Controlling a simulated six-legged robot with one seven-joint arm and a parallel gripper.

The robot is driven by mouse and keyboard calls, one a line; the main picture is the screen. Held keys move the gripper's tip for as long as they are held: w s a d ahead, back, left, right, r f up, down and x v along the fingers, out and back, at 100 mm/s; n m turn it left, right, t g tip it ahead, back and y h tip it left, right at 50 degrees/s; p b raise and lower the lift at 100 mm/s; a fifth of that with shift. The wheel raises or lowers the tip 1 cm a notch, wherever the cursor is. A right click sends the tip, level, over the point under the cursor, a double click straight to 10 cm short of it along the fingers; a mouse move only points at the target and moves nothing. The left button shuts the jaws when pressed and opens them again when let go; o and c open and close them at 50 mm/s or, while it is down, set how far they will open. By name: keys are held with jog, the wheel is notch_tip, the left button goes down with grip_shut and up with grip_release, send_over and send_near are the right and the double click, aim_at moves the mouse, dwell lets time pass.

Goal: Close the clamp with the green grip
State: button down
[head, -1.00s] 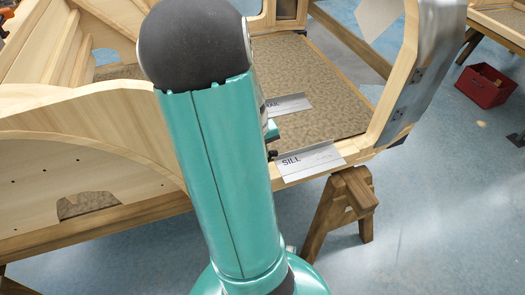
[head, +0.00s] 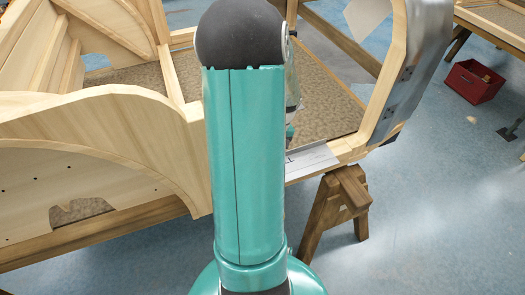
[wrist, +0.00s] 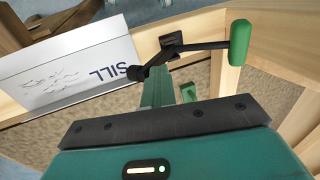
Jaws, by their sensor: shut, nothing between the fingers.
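The clamp's green grip (wrist: 240,42) shows in the wrist view at upper right, on the end of a black lever (wrist: 205,46). The lever runs left to a dark pivot (wrist: 168,45) beside the SILL label, over the wooden rail. My gripper (wrist: 157,88) is shut and empty, just below the pivot in the wrist view, left of and apart from the green grip. I cannot tell whether it touches the clamp's dark parts. A smaller green piece (wrist: 187,92) stands beside it. In the head view my arm hides the clamp and most of the gripper.
The white SILL label (wrist: 75,70) lies along the wooden sill (head: 345,150). A wooden trestle (head: 335,210) supports the frame. A curved wooden panel (head: 110,120) rises at left, and a grey metal-faced post (head: 420,70) at right. A red bin (head: 472,82) is on the open floor.

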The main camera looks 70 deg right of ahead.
jog(key=shift+s+d+f+t+y, duration=0.9)
jog(key=shift+s+f+t+y, duration=0.1)
jog(key=shift+t+y, duration=0.2)
jog(key=shift+s+d+f+t+y, duration=0.25)
jog(key=shift+f+t+y, duration=0.25)
jog(key=shift+t+y, duration=0.1)
jog(key=shift+s+d+f+t+y, duration=0.25)
jog(key=shift+f+t+y, duration=0.2)
jog(key=shift+t+y, duration=0.15)
jog(key=shift+d+f, duration=0.1)
jog(key=shift+f, duration=0.05)
jog(key=shift+s+d+f, duration=0.1)
jog(key=shift+s+f, duration=0.05)
jog(key=shift+f, duration=0.3)
jog(key=shift+s+d, duration=0.1)
jog(key=v, duration=1.3)
jog(key=shift+d+r, duration=0.15)
jog(key=shift+r, duration=0.1)
jog(key=shift+s, duration=0.15)
